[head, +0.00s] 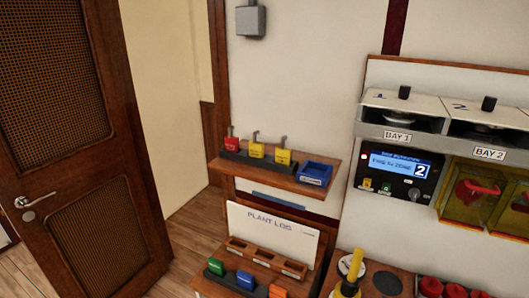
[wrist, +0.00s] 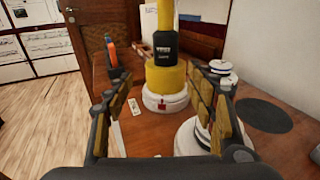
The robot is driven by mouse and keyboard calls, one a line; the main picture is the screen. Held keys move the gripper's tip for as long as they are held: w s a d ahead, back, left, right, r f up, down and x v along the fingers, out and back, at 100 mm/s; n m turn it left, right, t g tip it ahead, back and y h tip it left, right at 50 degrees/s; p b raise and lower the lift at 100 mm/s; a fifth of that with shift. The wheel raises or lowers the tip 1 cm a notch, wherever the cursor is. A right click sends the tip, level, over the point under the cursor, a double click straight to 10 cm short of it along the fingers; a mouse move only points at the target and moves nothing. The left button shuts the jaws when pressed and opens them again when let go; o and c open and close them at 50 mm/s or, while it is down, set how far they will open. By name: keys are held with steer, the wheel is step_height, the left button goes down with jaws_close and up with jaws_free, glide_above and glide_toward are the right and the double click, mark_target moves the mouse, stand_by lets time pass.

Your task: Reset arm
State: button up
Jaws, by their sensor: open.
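My gripper (wrist: 160,82) is open in the wrist view, its two padded fingers spread left and right. A yellow and black upright object (wrist: 166,76) on a white round base (wrist: 165,103) stands ahead, between the fingers in the picture. I see nothing held. I cannot tell how far the object is from the fingertips. A yellow upright piece (head: 356,264) beside a white round part shows at the bottom of the head view. My gripper cannot be made out in the head view.
White round pieces (wrist: 190,138) stand close by the right finger on the wooden top (wrist: 140,148). A dark disc (wrist: 263,115) lies farther right.

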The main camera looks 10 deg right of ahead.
steer(key=s+a+f+g, duration=0.1)
steer(key=s+a+n, duration=0.1)
steer(key=s+a+f+g, duration=0.1)
steer(key=a, duration=0.1)
steer(key=shift+s+f+n+g+y, duration=0.1)
steer(key=shift+f+n+g+y, duration=0.2)
steer(key=shift+f+n+y, duration=0.1)
steer(key=s+a+n+g, duration=0.5)
steer(key=s+n+g, duration=0.2)
steer(key=n+g, duration=0.1)
step_height(320, 180, up, 6)
steer(key=s+r+n+g+h, duration=0.15)
steer(key=n+g+h, duration=0.25)
steer(key=n+h, duration=0.4)
steer(key=w+a+r+n+t+h, duration=0.1)
steer(key=a+r+n+t, duration=0.2)
steer(key=a+r+n, duration=0.2)
steer(key=w+a+r+n+t+h, duration=0.1)
steer(key=a+r+n+t, duration=0.1)
steer(key=a+r+n, duration=0.4)
step_height(320, 180, up, 6)
steer(key=shift+w+f+t+h, duration=0.15)
steer(key=shift+f+t+h, duration=0.15)
steer(key=shift+t, duration=0.1)
